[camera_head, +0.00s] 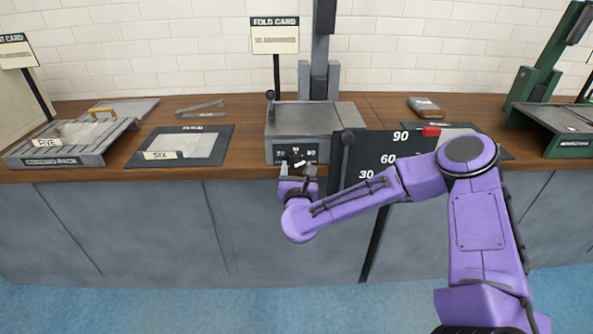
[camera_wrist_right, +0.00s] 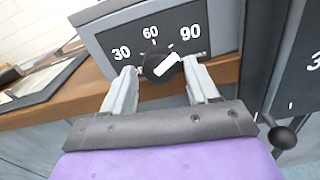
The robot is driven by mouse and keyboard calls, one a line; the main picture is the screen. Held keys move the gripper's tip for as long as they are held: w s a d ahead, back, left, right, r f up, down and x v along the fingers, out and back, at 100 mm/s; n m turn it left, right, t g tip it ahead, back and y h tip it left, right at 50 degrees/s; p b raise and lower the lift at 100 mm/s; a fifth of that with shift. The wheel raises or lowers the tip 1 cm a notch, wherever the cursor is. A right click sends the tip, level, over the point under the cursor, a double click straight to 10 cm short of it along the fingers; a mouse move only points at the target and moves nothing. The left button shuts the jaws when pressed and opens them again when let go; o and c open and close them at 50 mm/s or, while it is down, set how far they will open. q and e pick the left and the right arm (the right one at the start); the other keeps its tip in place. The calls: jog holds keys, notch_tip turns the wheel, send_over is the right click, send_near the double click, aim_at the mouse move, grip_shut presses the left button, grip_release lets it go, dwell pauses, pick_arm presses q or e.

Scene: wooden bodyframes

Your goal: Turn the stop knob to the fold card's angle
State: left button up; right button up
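The stop knob (camera_wrist_right: 162,66) is black with a white pointer bar and sits on a dark dial plate marked 30, 60 and 90. In the right wrist view its bar slants up to the right, toward the 90 side. In the head view the knob (camera_head: 299,163) is small on the front of a grey machine (camera_head: 290,119). My right gripper (camera_head: 298,174) is open, its fingers (camera_wrist_right: 160,85) on either side of the knob; contact cannot be told. The fold card (camera_head: 275,35) stands behind the machine; its small print is unreadable. My left gripper is out of view.
A black board (camera_head: 370,160) marked 30, 60 and 90, with a red marker (camera_head: 431,131) near 90, stands right of the machine. A grey rack (camera_head: 65,150) and a black-bordered mat (camera_head: 218,146) lie left. A green machine (camera_head: 560,118) stands at the right.

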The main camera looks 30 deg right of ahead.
jog(key=c, duration=0.8)
